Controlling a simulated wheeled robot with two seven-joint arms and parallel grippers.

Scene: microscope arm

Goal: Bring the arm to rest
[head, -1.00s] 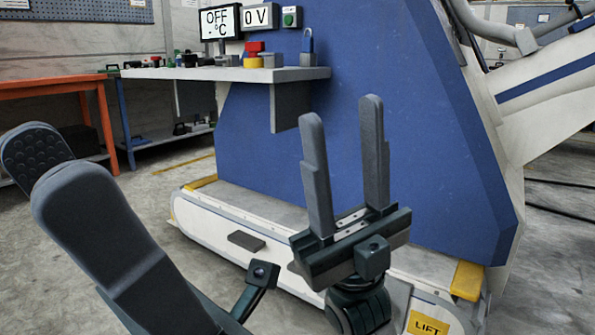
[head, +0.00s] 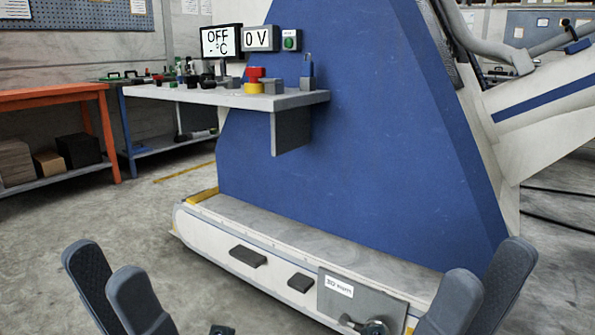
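The big blue machine body (head: 350,150) stands in the middle on a long white base (head: 235,240). A white arm section with a blue stripe (head: 545,100) reaches out of view at the upper right, so its far end is hidden. My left gripper (head: 102,262) is at the bottom left, its two grey fingers apart with nothing between them. My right gripper (head: 490,264) is at the bottom right, its fingers apart and empty. Both appear in front of the base, clear of the shelf. A display (head: 221,42) reads OFF °C and a second one (head: 261,38) reads 0 V.
A grey panel with a knob (head: 375,327) is on the base front. An orange bench (head: 50,97) stands left. Floor between is clear.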

